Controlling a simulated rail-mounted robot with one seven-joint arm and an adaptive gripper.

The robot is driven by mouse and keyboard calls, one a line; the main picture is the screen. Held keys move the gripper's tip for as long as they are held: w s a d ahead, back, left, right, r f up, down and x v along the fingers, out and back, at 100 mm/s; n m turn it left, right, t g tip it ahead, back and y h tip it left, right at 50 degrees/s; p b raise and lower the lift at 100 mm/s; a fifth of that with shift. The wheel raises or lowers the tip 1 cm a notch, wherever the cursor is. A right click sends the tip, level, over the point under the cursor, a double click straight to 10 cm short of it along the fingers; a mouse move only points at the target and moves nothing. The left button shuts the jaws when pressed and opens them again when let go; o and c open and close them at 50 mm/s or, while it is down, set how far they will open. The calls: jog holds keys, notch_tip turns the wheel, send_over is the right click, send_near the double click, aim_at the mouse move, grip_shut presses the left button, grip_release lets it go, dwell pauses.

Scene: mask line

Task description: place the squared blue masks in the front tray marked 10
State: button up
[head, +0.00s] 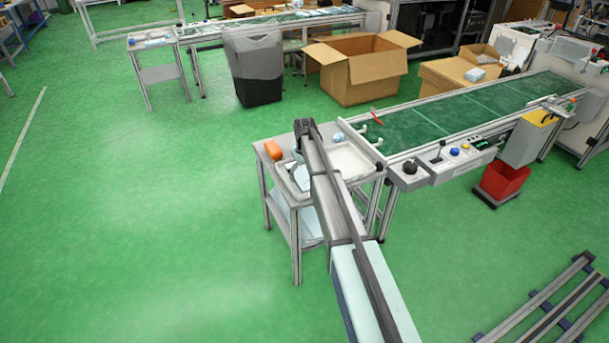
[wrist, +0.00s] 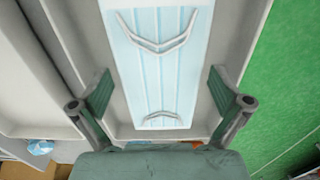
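Light blue pleated masks (wrist: 160,62) with white ear loops lie flat in a narrow grey tray (wrist: 232,45) in the wrist view. My gripper (wrist: 160,88) is open above them, one finger over each side of the tray, with nothing between the fingers. In the head view, a bit of light blue mask (head: 301,178) shows in the left tray beside my arm, which hides my gripper there. A second, wider white tray (head: 350,160) stands to the right; its edge shows in the wrist view (wrist: 35,85). No number 10 marking is readable.
The trays stand on a small side table (head: 262,160) with an orange object (head: 273,150) and a small blue-white item (head: 338,137). A green conveyor (head: 440,115) with a control box (head: 410,172) adjoins at right. Green floor is clear at left.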

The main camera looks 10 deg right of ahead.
aim_at(305, 176)
notch_tip(305, 176, up, 12)
jog(key=shift+r+b, duration=0.15)
jog(key=shift+b, duration=0.25)
dwell(0.3)
jog(key=s+f+m+g+p, duration=0.1)
jog(key=s+f, duration=1)
jog(key=s, duration=1.1)
jog(key=s+f+m+g+p, duration=0.1)
jog(key=s+f+g+p, duration=0.1)
jog(key=s+f, duration=1)
jog(key=s+f+m+g+p, duration=0.1)
jog(key=s+f, duration=1)
jog(key=s, duration=2.2)
jog(key=g+p, duration=0.1)
jog(key=g, duration=0.1)
jog(key=shift+s+a+f+g, duration=0.2)
jog(key=shift+s+f+g, duration=0.1)
jog(key=shift+s, duration=0.1)
